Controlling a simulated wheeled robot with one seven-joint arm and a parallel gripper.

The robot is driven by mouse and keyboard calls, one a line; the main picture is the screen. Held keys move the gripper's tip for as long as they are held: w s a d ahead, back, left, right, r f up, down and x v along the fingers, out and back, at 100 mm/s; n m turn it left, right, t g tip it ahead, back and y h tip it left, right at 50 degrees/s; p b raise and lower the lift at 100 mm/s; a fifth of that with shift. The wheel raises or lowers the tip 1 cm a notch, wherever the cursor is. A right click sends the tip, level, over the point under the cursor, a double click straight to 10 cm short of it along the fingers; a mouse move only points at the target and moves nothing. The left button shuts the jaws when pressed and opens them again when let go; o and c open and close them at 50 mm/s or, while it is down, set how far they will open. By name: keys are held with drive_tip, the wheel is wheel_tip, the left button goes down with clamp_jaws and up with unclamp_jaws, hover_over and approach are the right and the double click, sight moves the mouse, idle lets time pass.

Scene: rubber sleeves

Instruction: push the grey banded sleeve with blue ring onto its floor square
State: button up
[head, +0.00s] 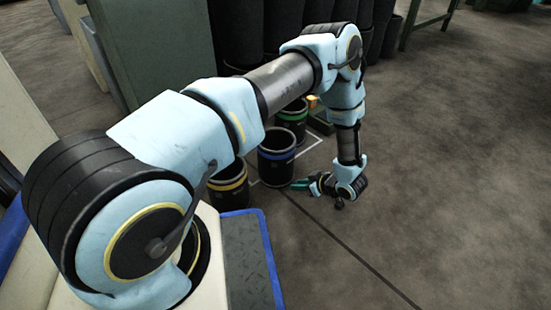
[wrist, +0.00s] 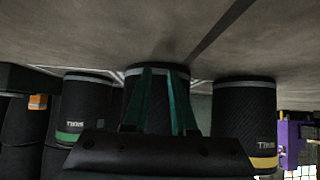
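The grey banded sleeve with the blue ring (head: 277,157) stands upright on the floor, between a green-ringed and a yellow-ringed sleeve. White floor lines (head: 315,143) show on both sides of it; how much of the sleeve lies inside them I cannot tell. My gripper (head: 294,185) is low, just in front and to the right of the sleeve, fingers pointing at it. In the wrist view, which looks upside down, the sleeve (wrist: 160,77) is behind my two teal fingers (wrist: 160,72). They are apart with nothing held between them. Whether they touch the sleeve is unclear.
The green-ringed sleeve (head: 292,119) stands behind, and the yellow-ringed sleeve (head: 229,187) stands in front to the left. Tall dark cylinders (head: 240,32) and a small orange item (head: 312,101) are farther back. The floor to the right (head: 430,150) is clear.

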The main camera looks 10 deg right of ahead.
sight(290, 167)
drive_tip(key=shift+w, duration=0.1)
drive_tip(key=shift+w+a+p, duration=0.15)
drive_tip(key=shift+w+a, duration=1.1)
drive_tip(key=shift+w, duration=0.7)
drive_tip(key=shift+w+a+p, duration=0.2)
drive_tip(key=shift+w+a, duration=1.05)
drive_tip(key=shift+w, duration=0.7)
drive_tip(key=shift+w+a+p, duration=0.15)
drive_tip(key=shift+w+a, duration=1.1)
drive_tip(key=shift+w, duration=0.7)
drive_tip(key=shift+s+d+r+p, duration=0.5)
drive_tip(key=shift+s+d+p, duration=0.15)
drive_tip(key=shift+s, duration=0.4)
drive_tip(key=shift+s+d+r+p, duration=0.5)
drive_tip(key=shift+s+d+p, duration=0.15)
drive_tip(key=shift+s, duration=0.4)
drive_tip(key=shift+s+d+r+p, duration=0.5)
drive_tip(key=shift+s+d+p, duration=0.15)
drive_tip(key=shift+s, duration=0.4)
drive_tip(key=shift+w, duration=0.1)
